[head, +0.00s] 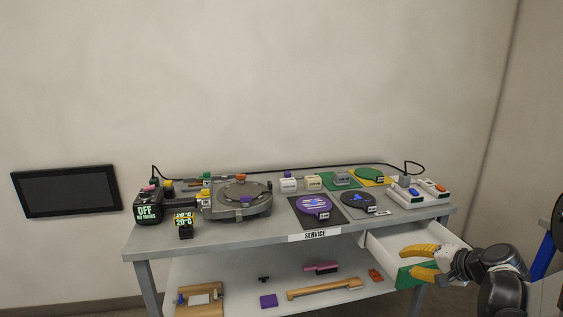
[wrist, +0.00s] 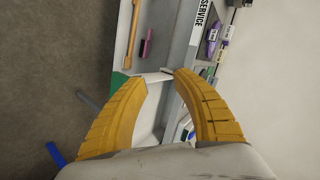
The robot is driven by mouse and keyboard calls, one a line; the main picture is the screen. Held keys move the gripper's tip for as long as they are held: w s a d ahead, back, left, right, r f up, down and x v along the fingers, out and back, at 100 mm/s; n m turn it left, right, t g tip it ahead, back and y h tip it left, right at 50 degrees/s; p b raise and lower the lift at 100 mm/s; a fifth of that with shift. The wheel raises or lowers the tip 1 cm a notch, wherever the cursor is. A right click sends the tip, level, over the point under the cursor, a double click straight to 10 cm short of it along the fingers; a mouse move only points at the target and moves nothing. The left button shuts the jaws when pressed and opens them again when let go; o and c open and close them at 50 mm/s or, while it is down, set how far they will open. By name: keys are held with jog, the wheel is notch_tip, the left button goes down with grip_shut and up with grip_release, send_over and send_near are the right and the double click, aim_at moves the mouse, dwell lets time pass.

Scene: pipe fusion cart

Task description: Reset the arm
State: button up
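My gripper (head: 420,259) is at the lower right of the head view, in front of the open white drawer (head: 384,243) of the cart. Its two yellow fingers are spread apart, with nothing seen held between them. In the wrist view my gripper (wrist: 160,78) points toward the cart, turned on its side, with the drawer's white front edge (wrist: 152,77) showing beyond the gap between the fingertips. A green part of the drawer front (head: 404,278) shows next to the lower finger. I cannot tell whether the fingers touch the drawer.
The grey cart top (head: 270,232) holds a round fusion machine (head: 238,200), purple (head: 312,204) and dark discs, small blocks and a switch box (head: 412,194). The lower shelf (head: 240,270) bears a wooden-handled tool (head: 325,288) and a wooden board. A dark screen (head: 67,191) hangs on the wall.

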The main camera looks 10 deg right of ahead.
jog(key=s+a+r+n+g, duration=0.1)
jog(key=a+r, duration=0.1)
jog(key=a, duration=0.3)
jog(key=s+a+r+n+g, duration=0.1)
jog(key=s+a+r+n, duration=0.1)
jog(key=a, duration=0.3)
jog(key=s+a+r+n+g+h, duration=0.1)
jog(key=s+a+n+h, duration=0.2)
jog(key=s+a+n, duration=0.5)
jog(key=s+a, duration=0.8)
jog(key=s, duration=0.2)
jog(key=shift+s+n, duration=0.3)
jog(key=shift+s, duration=0.05)
